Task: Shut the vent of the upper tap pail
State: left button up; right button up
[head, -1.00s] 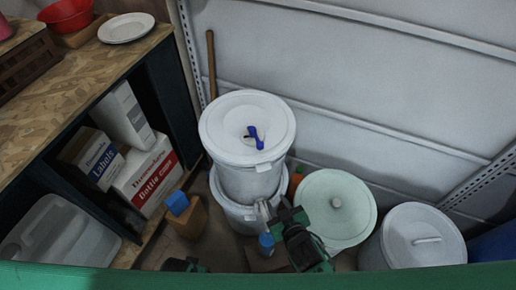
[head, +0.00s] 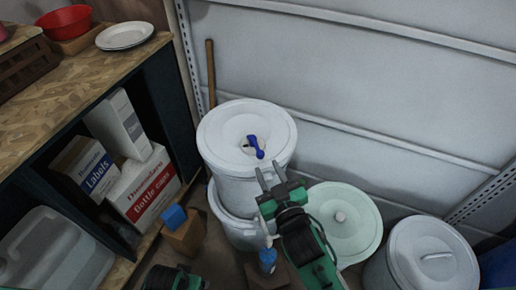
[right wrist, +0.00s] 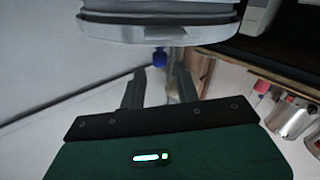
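The upper tap pail (head: 240,172) is white and lidded, and stands on another white pail (head: 238,232) in the head view. A blue vent lever (head: 255,146) sits near the middle of its lid, beside a small dark mark. My right gripper (head: 268,172) is open and empty at the pail's front right side, its fingers pointing up toward the lid; contact is unclear. In the right wrist view its fingers (right wrist: 159,88) are apart, with a small blue part (right wrist: 160,57) beyond them under a white rim. My left gripper (head: 175,278) is partly cut off at the bottom; its fingers are unclear.
A pale green lidded drum (head: 345,225) and a white lidded pail (head: 425,255) stand at the right. Shelving (head: 110,75) with boxes is at the left. A wall (head: 380,85) is close behind. A blue-capped brown container (head: 184,232) stands on the floor.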

aim_at(258, 148)
jog(key=x, duration=0.8)
jog(key=shift+w+a, duration=0.1)
grip_shut()
